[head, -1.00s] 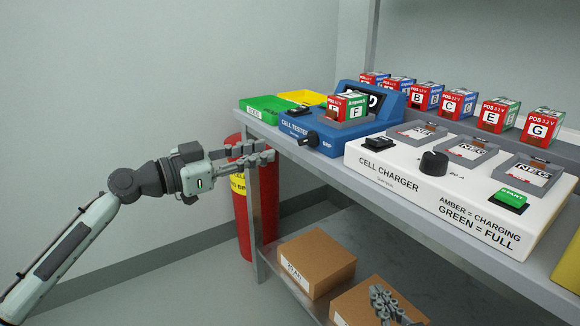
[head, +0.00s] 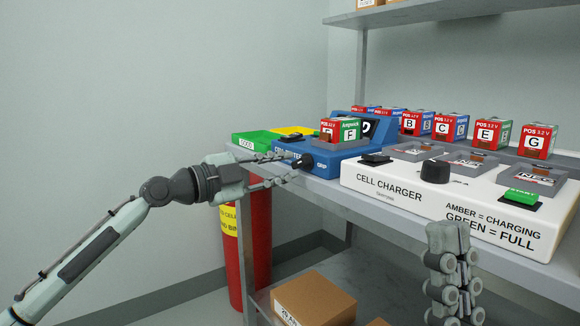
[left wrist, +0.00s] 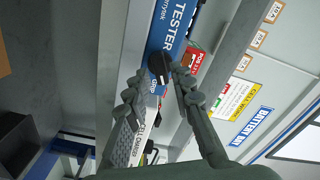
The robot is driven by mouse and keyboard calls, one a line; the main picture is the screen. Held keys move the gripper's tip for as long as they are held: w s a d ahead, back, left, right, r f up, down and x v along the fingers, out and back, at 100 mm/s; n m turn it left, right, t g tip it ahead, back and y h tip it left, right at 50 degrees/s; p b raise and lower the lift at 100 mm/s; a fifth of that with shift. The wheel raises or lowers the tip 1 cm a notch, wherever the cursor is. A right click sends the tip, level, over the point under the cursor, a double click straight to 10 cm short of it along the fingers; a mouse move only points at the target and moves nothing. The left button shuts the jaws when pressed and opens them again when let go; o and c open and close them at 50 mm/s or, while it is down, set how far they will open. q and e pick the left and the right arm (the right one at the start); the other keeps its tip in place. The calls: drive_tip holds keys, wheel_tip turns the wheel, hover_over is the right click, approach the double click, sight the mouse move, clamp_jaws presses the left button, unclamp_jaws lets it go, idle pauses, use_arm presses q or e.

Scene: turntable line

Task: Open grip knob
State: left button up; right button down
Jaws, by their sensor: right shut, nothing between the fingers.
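The grip knob (head: 303,162) is a black knob on the front right of the blue cell tester (head: 318,168), beside its "GRIP" lettering. In the left wrist view the knob (left wrist: 159,66) shows just ahead of the fingertips, roughly between their lines. My left gripper (head: 293,166) is open, its two fingers apart and pointing at the knob. I cannot tell whether a finger touches it. A cell marked F (head: 347,131) sits in the tester's holder. My right gripper (head: 453,285) is shut and empty, low in front of the bench at the right.
The white cell charger (head: 390,192) stands right of the tester, with a black knob (head: 435,172) and green start button. Several cells stand behind it.

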use_arm(q)
drive_tip(key=shift+x, duration=1.1)
clamp_jaws()
